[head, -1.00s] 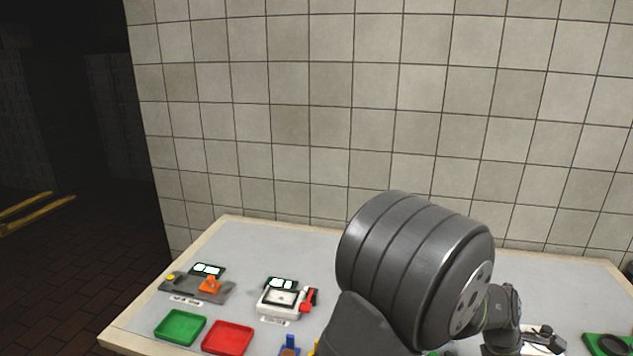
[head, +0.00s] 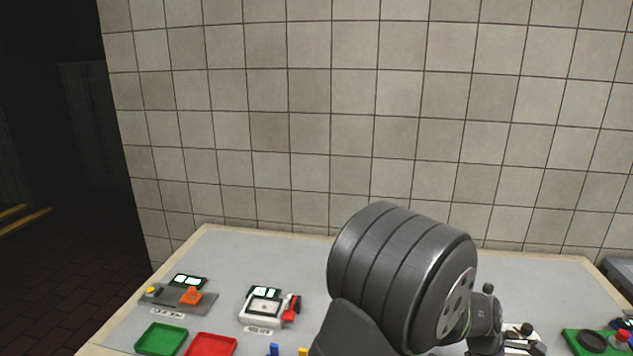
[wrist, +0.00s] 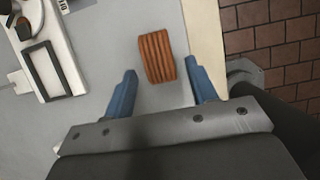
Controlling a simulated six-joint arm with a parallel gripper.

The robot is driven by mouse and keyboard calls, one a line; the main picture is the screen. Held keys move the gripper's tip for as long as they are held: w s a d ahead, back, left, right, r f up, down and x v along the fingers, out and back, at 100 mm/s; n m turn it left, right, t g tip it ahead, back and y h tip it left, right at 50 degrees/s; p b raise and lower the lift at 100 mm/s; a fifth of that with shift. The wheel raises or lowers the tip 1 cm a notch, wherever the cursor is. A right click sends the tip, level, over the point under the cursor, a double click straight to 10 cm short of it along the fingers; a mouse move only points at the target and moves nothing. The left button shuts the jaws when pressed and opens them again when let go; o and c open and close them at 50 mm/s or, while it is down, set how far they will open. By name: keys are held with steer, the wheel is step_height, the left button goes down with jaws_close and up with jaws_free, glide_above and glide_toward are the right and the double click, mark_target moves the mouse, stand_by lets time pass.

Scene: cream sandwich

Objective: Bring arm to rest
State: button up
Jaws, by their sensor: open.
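My arm (head: 400,270) stands large in the middle of the head view and covers part of the table. My gripper (wrist: 164,80) shows in the wrist view with its two blue fingers spread apart and nothing between their tips. An orange-brown ridged block (wrist: 157,57) lies on the grey table just past and between the fingertips in that picture. I cannot tell the height of the fingers above the table. The gripper's fingers do not show in the head view.
On the table (head: 235,270), a green tray (head: 162,339), a red tray (head: 211,345), a grey fixture (head: 178,297) and a white device (head: 265,306) stand at left. A green-based unit (head: 592,342) stands at right. In the wrist view, a white device (wrist: 50,70) is at left and the table edge (wrist: 205,40) at right.

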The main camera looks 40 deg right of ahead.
steer(key=shift+s+d+f, duration=0.15)
steer(key=shift+d+f, duration=0.05)
steer(key=shift+f, duration=0.4)
step_height(320, 180, up, 4)
steer(key=shift+r, duration=0.1)
steer(key=s+a+r, duration=0.5)
steer(key=s+r, duration=0.2)
steer(key=s, duration=0.3)
steer(key=w+d, duration=1)
steer(key=d, duration=0.4)
steer(key=w+d+f, duration=0.1)
steer(key=w+f, duration=0.1)
steer(key=w, duration=0.1)
steer(key=w+d+f, duration=0.2)
steer(key=w, duration=0.2)
steer(key=w+d+f, duration=0.1)
steer(key=w+f, duration=0.1)
steer(key=w, duration=0.1)
steer(key=shift+w+d, duration=0.15)
steer(key=shift+d, duration=0.05)
steer(key=shift+w+d+f, duration=0.15)
steer(key=shift+w+f, duration=0.2)
steer(key=shift+r, duration=0.1)
